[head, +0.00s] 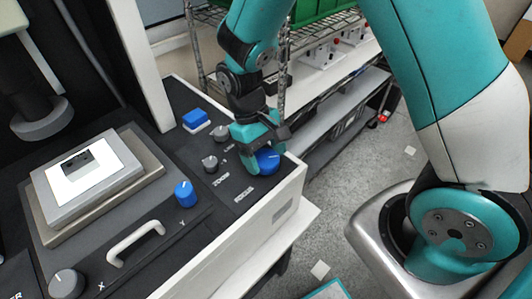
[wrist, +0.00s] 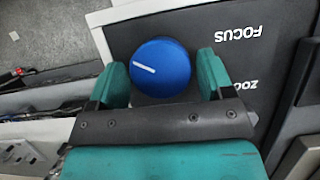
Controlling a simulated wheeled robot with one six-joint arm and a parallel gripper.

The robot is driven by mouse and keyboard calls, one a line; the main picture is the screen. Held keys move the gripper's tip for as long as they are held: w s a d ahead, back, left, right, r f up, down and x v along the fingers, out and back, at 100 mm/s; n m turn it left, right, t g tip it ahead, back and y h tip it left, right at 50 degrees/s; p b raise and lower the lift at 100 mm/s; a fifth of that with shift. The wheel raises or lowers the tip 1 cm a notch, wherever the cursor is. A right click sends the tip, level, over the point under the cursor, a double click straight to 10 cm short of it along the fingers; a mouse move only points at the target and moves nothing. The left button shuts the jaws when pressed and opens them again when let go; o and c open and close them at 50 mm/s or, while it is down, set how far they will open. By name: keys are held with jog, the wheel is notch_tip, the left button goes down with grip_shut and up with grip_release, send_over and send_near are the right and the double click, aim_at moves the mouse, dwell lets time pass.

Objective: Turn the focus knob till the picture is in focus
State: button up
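The focus knob (head: 268,160) is round and blue, on the dark panel near its right corner in the head view. In the wrist view the knob (wrist: 160,68) has a white pointer line on its top, and the word FOCUS is printed beside it. My gripper (head: 255,150) is at the knob. In the wrist view my gripper (wrist: 162,78) is open, with one teal finger on each side of the knob. A gap shows between the knob and each finger. No screen with the picture is in view.
Grey knobs (head: 210,163) and a blue button (head: 196,119) sit close by on the panel. A blue Y knob (head: 185,193) and a stage (head: 145,160) with a white plate (head: 100,190) are to the left. Wire shelving (head: 200,50) stands behind.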

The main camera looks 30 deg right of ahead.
jog(key=shift+o, duration=0.9)
jog(key=b+v, duration=0.1)
jog(key=v, duration=1.6)
jog(key=shift+r, duration=0.15)
jog(key=s+a+r+n+t+y, duration=0.1)
jog(key=s+t+y, duration=0.1)
jog(key=s, duration=0.7)
jog(key=s+a+r+n+t+y, duration=0.1)
jog(key=s+n+t+y, duration=0.1)
jog(key=s, duration=0.7)
jog(key=shift+s+a+r+n+y, duration=0.2)
jog(key=shift+s+a+n+y, duration=0.15)
jog(key=shift+y, duration=0.35)
